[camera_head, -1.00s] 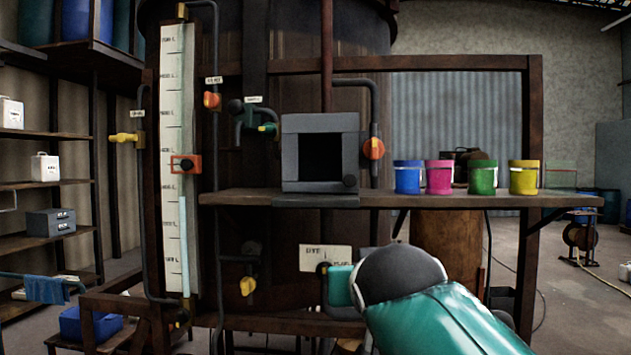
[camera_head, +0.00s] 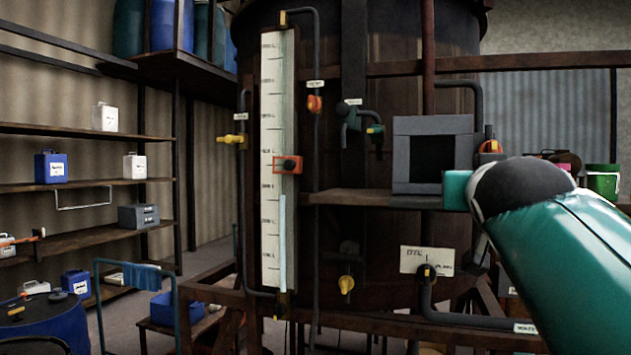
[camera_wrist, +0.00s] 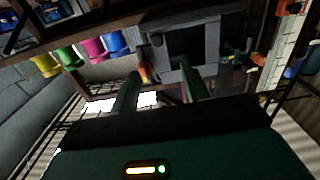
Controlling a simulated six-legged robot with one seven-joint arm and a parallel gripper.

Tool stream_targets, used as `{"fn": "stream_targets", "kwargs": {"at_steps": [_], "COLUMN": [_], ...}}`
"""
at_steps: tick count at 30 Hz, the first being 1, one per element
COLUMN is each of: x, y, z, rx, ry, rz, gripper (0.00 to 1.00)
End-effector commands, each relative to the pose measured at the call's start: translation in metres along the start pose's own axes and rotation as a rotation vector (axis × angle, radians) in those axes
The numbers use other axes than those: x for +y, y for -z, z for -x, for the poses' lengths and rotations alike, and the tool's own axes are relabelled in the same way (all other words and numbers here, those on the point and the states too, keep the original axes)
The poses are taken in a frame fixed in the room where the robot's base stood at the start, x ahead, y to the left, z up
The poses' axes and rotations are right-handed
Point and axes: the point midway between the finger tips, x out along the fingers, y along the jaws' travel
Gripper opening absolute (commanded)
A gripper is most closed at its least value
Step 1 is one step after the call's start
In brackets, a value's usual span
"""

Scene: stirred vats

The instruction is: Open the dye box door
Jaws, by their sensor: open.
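The dye box (camera_head: 404,125) is a grey box with a thick square frame, standing on the brown shelf. Its front centre is a dark square; I cannot tell whether this is an open mouth or a dark door panel. It also shows in the wrist view (camera_wrist: 157,55), tilted, ahead of the fingers. My gripper (camera_wrist: 160,80) is open and empty, its two fingers apart and pointing toward the box. In the head view, my arm covers the box's lower right corner, and the fingers are mostly hidden. I cannot tell whether they touch the box.
The shelf (camera_head: 350,197) runs under the box. Coloured pots, including a green one (camera_head: 603,182), stand to its right, partly behind my arm. An orange valve (camera_head: 490,147) and pipes are close to the box's right. A white gauge board (camera_head: 271,200) stands left.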

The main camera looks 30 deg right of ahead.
Motion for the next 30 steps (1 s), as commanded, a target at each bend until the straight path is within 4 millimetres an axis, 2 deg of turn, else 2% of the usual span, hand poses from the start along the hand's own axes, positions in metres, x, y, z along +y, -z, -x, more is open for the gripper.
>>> {"fn": "stream_targets", "kwargs": {"at_steps": [12,18,24,30], "x": [0.0,-0.002,-0.004,-0.004], "y": [-0.002,-0.001,-0.001,-0.001], "z": [-0.079,-0.111,-0.124,-0.125], "rx": [-0.003,-0.003,0.0,-0.001], "ry": [0.003,0.005,0.005,0.004], "rz": [0.001,0.0,0.0,0.0], "gripper": [0.46,0.46,0.46,0.46]}}
